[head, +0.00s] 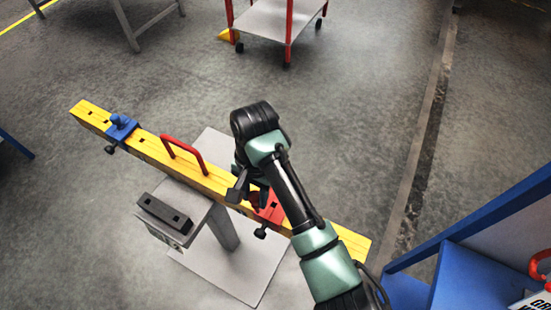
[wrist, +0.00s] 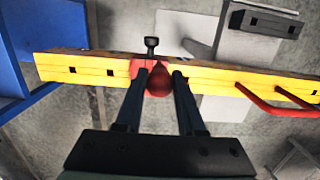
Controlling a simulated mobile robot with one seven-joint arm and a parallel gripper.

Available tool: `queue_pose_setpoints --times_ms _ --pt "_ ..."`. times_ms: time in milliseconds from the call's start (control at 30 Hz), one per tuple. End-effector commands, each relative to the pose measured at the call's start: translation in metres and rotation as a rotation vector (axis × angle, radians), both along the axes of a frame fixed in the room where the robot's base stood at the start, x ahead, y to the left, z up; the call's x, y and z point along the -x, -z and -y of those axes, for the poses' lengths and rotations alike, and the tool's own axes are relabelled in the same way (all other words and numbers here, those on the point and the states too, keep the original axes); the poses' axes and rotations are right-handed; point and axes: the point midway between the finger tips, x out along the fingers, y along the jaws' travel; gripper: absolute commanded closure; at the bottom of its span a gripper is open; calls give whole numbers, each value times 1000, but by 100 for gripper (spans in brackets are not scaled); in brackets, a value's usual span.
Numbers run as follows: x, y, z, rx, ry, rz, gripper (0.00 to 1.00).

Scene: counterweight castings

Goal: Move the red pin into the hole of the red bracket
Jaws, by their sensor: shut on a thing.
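My gripper (head: 250,195) is over the yellow beam at the red bracket (head: 272,212). In the wrist view, its two fingers (wrist: 159,80) are shut on the red pin (wrist: 158,84), whose rounded red top shows between the fingertips. The red bracket (wrist: 142,69) shows behind the pin and beside the left finger, sitting across the yellow beam with a black screw knob (wrist: 151,43) on one side. The pin's lower end and the bracket's hole are hidden, so I cannot tell whether the pin is in the hole.
The yellow beam (head: 150,147) carries a red handle (head: 184,152) and a blue bracket (head: 121,130) with a blue pin. A grey stand (head: 221,228) is under it, with a dark block (head: 165,213) beside the beam. Blue furniture (head: 470,230) stands at right.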

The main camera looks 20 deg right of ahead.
Motion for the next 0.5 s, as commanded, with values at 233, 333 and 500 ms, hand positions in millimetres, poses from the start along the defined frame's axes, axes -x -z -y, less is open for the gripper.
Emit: queue_pose_setpoints --times_ms 233,333,500 --pt "-14 -37 46 -13 388 -9 100" --pt "-15 -40 52 -16 448 -13 100" --pt "-16 -40 53 -18 467 -14 100"
